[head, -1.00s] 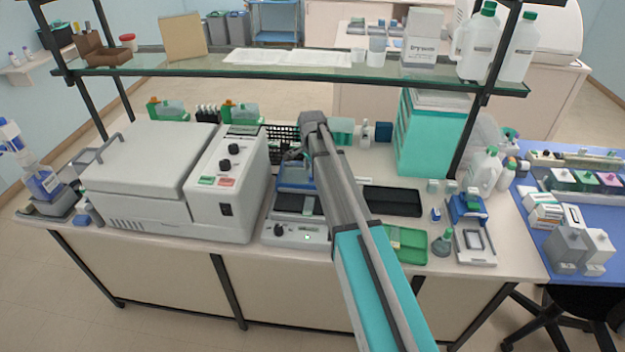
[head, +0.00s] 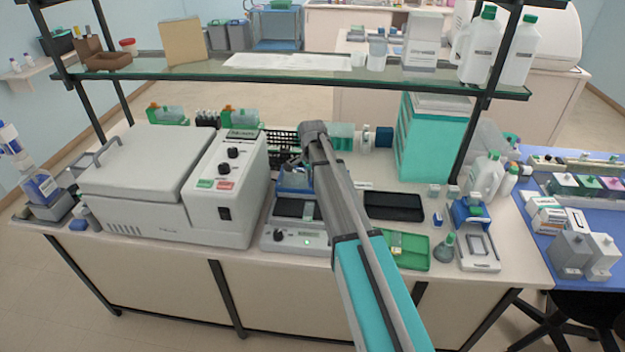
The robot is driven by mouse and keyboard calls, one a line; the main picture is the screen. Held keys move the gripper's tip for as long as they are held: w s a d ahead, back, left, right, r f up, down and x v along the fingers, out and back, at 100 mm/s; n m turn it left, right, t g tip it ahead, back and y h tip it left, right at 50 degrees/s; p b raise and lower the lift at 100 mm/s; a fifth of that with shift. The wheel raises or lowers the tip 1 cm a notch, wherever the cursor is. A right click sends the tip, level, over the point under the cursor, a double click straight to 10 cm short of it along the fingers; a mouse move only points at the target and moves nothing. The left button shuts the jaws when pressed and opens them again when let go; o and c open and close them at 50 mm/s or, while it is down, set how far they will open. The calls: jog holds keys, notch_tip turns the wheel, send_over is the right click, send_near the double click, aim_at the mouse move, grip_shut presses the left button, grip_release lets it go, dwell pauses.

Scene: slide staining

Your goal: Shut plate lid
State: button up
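A small white bench device with a dark plate (head: 297,208) on top and a knob on its front panel (head: 296,237) stands at the middle of the bench. A translucent blue lid-like part (head: 293,180) shows at the back of the dark plate, seemingly raised. Its exact angle is hard to tell. My gripper (head: 296,158) is above and behind this blue part, at the end of my arm reaching in from the front. Its fingers are small and partly hidden by my arm, so I cannot see whether they are open or touch the lid. My arm covers the device's right side.
A large white machine (head: 150,190) stands close on the left. A dark tray (head: 393,206), a green tray (head: 412,250) and a teal drawer cabinet (head: 432,140) are on the right. A glass shelf (head: 300,72) spans above the bench. A black rack (head: 283,140) is behind.

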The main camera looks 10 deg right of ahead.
grip_shut()
jog(key=shift+s, duration=0.1)
jog(key=s+a, duration=0.1)
jog(key=s, duration=0.3)
jog(key=s+a, duration=0.1)
jog(key=s, duration=0.3)
jog(key=s+a, duration=0.2)
jog(key=s, duration=0.2)
jog(key=shift+s, duration=0.2)
jog(key=o, duration=0.6)
grip_release()
jog(key=shift+s, duration=0.1)
